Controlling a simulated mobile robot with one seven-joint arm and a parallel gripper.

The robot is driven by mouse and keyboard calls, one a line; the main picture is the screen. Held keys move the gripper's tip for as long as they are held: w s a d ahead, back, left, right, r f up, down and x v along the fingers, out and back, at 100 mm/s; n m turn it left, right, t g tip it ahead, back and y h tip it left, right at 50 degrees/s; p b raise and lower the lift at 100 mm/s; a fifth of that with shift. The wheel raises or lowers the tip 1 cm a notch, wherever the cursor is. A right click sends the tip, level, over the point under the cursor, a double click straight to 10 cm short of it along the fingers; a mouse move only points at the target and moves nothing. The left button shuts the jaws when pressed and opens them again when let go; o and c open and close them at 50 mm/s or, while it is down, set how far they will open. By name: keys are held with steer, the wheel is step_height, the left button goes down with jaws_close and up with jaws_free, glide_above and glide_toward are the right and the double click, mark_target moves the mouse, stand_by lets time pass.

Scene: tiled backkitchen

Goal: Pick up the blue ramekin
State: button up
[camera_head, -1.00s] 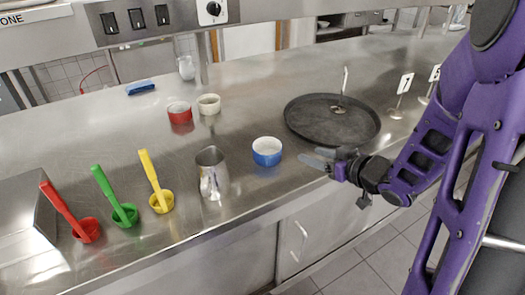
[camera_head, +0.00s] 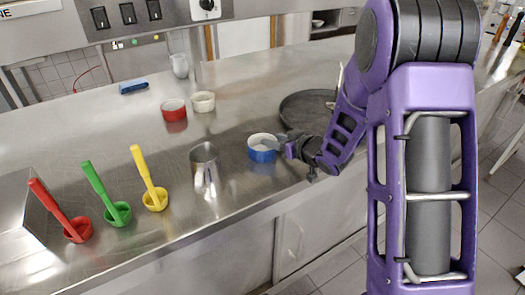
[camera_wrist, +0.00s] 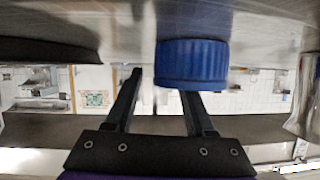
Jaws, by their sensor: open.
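The blue ramekin (camera_head: 262,155), white inside, stands upright on the steel counter, right of the metal jug. In the wrist view the blue ramekin (camera_wrist: 192,64) appears upside down, close ahead of my gripper and toward the right finger. My gripper (camera_head: 284,147) is low over the counter at the ramekin's right side in the head view. Its two fingers (camera_wrist: 162,84) are apart with nothing held. Whether a finger touches the ramekin I cannot tell.
The metal jug (camera_head: 204,170) stands just left of the ramekin. A dark round tray (camera_head: 305,104) lies behind my arm. A red ramekin (camera_head: 174,110) and a cream ramekin (camera_head: 203,102) are farther back. Red, green and yellow ladles (camera_head: 150,180) stand at left.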

steer(key=shift+w+a+f, duration=0.3)
steer(key=shift+w+a, duration=0.15)
steer(key=shift+w, duration=0.05)
jaws_close()
